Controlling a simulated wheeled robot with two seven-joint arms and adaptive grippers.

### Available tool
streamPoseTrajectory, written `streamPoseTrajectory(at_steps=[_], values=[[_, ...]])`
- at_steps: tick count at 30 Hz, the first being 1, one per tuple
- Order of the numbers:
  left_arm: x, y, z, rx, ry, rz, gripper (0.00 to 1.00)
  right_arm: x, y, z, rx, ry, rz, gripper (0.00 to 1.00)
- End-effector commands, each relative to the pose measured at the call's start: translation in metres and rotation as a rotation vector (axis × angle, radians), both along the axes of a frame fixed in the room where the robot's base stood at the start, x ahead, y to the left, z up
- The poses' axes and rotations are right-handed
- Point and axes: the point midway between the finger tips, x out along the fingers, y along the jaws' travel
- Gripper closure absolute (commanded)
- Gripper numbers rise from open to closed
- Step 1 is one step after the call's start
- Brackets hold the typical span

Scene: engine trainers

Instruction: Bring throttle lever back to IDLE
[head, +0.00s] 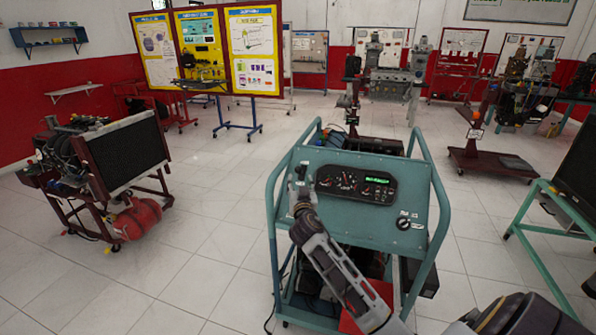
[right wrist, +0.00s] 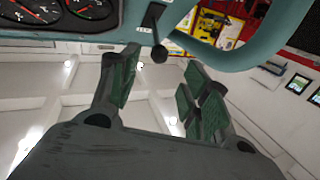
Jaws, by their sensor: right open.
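The throttle lever is a dark lever with a round black knob (right wrist: 159,54) in the right wrist view. It hangs from the top of that picture at the edge of the teal panel. In the head view the lever (head: 301,170) is a small dark shape at the panel's left side, partly hidden by my gripper. My right gripper (head: 299,194) is at the panel's left side, just below the lever. In the right wrist view its green-padded fingers (right wrist: 160,62) are apart, with the knob between their tips in the picture. I cannot tell whether they touch it. My left gripper is not in view.
The teal panel (head: 378,160) bears a black gauge cluster (head: 355,187) and a round dark switch (head: 403,223). Its tubular frame (head: 436,215) rises at both sides. A radiator engine stand (head: 125,155) is at left, with clear tiled floor between.

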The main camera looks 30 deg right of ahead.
Motion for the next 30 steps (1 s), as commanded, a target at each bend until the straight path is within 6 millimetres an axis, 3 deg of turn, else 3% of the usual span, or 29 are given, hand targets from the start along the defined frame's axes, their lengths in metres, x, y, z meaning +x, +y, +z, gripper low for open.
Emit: streamPoseTrajectory(at_steps=[12,30], values=[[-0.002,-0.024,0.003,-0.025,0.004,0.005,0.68,0.036,-0.02,0.001,0.0,-0.001,0.0,0.53],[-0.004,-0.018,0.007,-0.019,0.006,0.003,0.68,0.08,-0.043,0.001,-0.001,0.0,-0.001,0.53]])
